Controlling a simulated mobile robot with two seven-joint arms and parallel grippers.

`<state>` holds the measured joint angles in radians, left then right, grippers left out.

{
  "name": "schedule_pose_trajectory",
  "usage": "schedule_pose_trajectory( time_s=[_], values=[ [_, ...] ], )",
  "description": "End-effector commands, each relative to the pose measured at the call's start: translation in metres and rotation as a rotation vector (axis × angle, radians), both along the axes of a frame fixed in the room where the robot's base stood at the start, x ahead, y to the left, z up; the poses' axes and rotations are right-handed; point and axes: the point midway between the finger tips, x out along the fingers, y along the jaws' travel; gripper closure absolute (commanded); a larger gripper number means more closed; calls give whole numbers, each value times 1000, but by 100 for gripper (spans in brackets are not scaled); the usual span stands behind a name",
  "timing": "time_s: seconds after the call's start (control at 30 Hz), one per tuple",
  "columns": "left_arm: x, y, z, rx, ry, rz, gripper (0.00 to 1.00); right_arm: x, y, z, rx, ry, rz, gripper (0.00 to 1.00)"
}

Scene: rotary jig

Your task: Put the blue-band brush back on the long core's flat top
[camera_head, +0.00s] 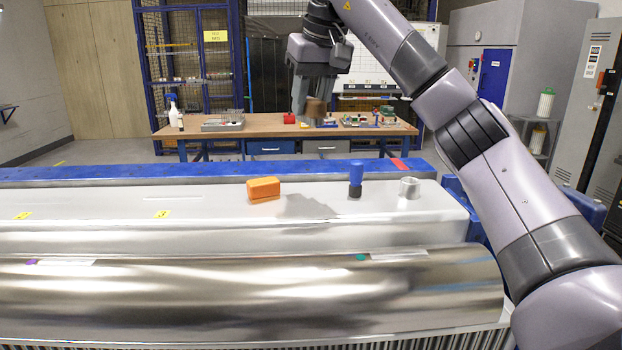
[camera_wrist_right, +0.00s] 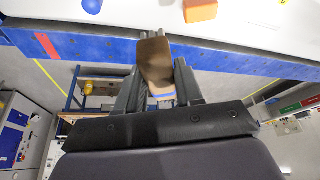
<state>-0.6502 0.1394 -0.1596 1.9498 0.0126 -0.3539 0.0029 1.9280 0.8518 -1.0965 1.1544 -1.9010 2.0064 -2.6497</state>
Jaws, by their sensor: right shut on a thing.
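My right gripper (camera_head: 311,104) hangs above the far side of the long core, fingers pointing down. It is shut on the blue-band brush (camera_head: 317,110), whose brown body shows small and partly hidden between the fingers. In the right wrist view, the brown brush (camera_wrist_right: 155,62) sits between the two dark fingers, with a thin blue band and a pale strip near its lower end. The long core (camera_head: 110,205) is a pale grey body with a flat top, and a soft shadow lies on that top. My left gripper is not in view.
On the flat top stand an orange block (camera_head: 263,187), a blue-handled tool (camera_head: 355,175) and a grey ring (camera_head: 409,188). The top between the orange block and the blue tool is clear. A shiny metal roll (camera_head: 240,300) lies in front. A wooden workbench (camera_head: 260,128) stands behind.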

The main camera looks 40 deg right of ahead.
Motion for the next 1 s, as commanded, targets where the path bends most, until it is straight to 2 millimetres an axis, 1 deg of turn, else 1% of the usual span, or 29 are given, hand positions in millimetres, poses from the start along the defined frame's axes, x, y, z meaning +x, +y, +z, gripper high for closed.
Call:
schedule_pose_trajectory(
  time_s=[0.03,0.23,0.4,0.5,0.77,0.9,1.0],
  values=[
    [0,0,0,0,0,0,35,0,0,-10,0,2,0,88],
    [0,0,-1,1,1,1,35,-1,-1,-40,-2,3,-1,88],
    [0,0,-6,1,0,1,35,-1,-1,-82,-2,3,-2,88],
    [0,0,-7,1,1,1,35,-1,-1,-98,-1,0,-2,88],
    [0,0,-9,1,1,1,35,-1,-1,-117,-2,-1,-2,88],
    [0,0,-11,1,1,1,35,-1,-1,-137,-2,2,-3,88],
    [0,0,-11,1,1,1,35,-1,-1,-147,0,-1,-2,88]
  ],
)
